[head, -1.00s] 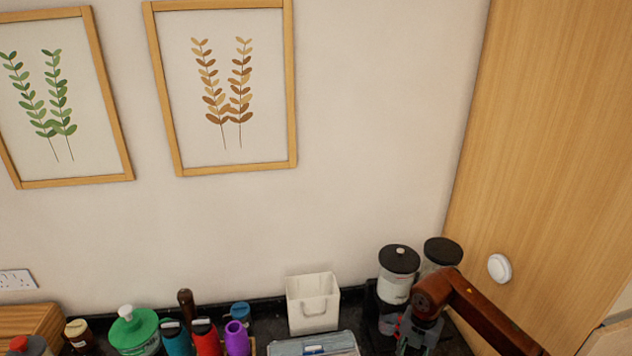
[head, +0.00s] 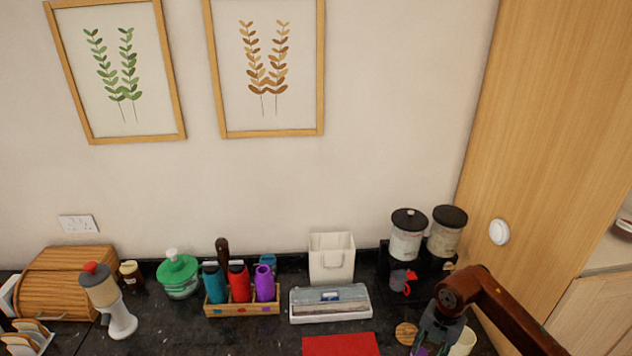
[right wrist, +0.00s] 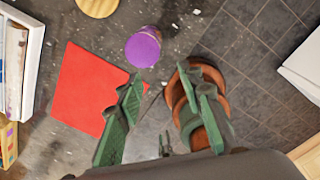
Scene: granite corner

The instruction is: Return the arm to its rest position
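My right arm comes in from the lower right of the head view, with its grey wrist (head: 437,325) low over the counter. Its fingertips are not clear there. In the right wrist view my right gripper (right wrist: 168,84) has its green fingers spread apart with nothing held between them. A purple-topped round object (right wrist: 143,47) stands beyond the fingertips, apart from them. My left arm and gripper are not in view.
The red mat (head: 340,345) and a round wooden piece (head: 406,333) lie left of my right wrist. A cream cup (head: 463,342) stands close on its right. Two canisters (head: 408,235) stand behind. A bottle rack (head: 242,309) and white-framed box (head: 330,304) are further left.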

